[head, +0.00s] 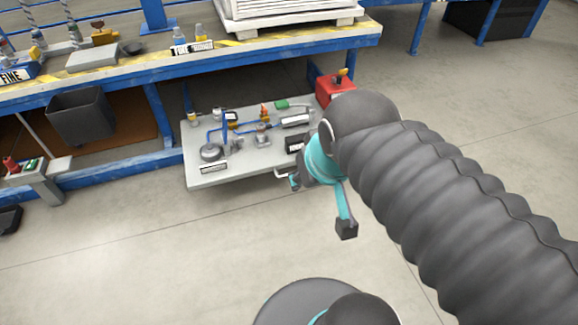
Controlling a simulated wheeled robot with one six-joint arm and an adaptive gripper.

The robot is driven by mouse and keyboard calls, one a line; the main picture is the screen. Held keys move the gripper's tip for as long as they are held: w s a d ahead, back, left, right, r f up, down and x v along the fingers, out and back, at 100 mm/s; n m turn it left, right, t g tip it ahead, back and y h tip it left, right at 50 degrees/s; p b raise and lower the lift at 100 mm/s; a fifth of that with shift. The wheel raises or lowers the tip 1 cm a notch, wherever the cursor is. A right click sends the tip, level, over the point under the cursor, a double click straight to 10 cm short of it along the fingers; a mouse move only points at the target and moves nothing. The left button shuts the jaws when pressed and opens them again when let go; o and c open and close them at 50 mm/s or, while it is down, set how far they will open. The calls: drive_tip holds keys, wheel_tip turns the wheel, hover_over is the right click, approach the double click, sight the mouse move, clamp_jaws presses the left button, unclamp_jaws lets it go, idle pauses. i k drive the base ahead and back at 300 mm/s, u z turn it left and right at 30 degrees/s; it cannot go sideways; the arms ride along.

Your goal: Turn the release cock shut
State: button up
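A low grey board (235,178) carries small fittings and blue pipes. An upright orange part (264,112) stands near its middle and may be the release cock; it is too small to be sure, and I cannot read its handle position. A round grey part (210,152) is at the board's left front. My gripper (294,181) is at the end of my arm, by the board's right front edge. It is mostly hidden by my wrist and small in view, so I cannot tell whether it is open or holds anything.
A red box (335,90) with a yellow-orange top part is at the board's back right. A blue-framed workbench (360,32) stands behind, with bottles and a white crate (290,14). A dark bin (82,115) sits left. The floor in front is clear.

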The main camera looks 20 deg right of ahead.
sight(264, 111)
drive_tip(key=z, duration=0.5)
drive_tip(key=i, duration=1.3)
drive_tip(key=u, duration=0.5)
